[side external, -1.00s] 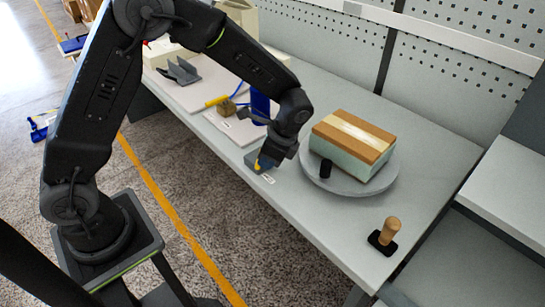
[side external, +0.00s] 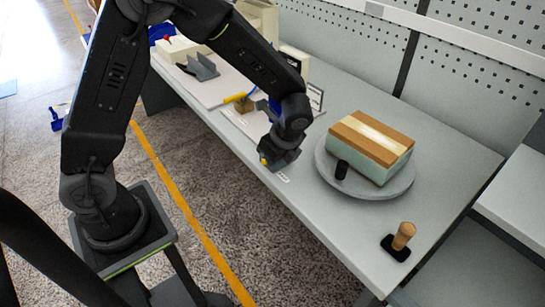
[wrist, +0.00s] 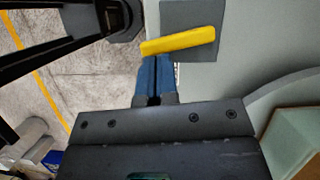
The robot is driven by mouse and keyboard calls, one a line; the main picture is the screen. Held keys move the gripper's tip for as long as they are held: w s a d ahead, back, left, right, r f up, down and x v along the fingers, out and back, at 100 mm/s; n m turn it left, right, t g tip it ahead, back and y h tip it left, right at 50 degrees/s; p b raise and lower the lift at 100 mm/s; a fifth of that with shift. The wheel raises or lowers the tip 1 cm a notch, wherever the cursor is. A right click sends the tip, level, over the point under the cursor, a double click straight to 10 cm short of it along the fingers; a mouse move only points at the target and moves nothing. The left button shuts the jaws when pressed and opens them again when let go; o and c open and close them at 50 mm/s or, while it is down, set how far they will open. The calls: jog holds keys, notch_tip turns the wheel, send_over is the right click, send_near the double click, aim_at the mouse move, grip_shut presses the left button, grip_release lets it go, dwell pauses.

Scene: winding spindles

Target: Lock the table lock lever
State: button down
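The table lock lever is a yellow bar (wrist: 178,41) on a dark grey square plate (wrist: 188,15) in the wrist view. It lies nearly crosswise, with its right end tilted slightly up in the picture. In the side view only a small yellow bit of the lever (side external: 264,161) shows at the table's front edge; my gripper hides the rest. My gripper (side external: 278,163) is low over that edge. In the wrist view its blue fingertips (wrist: 155,60) are together, with nothing visible between them. They are just below the lever's left part in the picture; I cannot tell whether they touch it.
A round grey turntable (side external: 366,188) carries a green box with a brown and cream top (side external: 370,140), right of my gripper. A wooden-handled stamp (side external: 403,236) stands near the front right. Fixtures and a yellow-handled tool (side external: 236,97) lie to the left. A white label (side external: 284,177) is beside the lever.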

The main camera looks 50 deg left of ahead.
jog(key=shift+w+a, duration=0.15)
jog(key=shift+w, duration=0.4)
jog(key=shift+r, duration=0.1)
jog(key=v, duration=0.9)
jog(key=shift+r, duration=0.4)
jog(key=shift+w, duration=0.1)
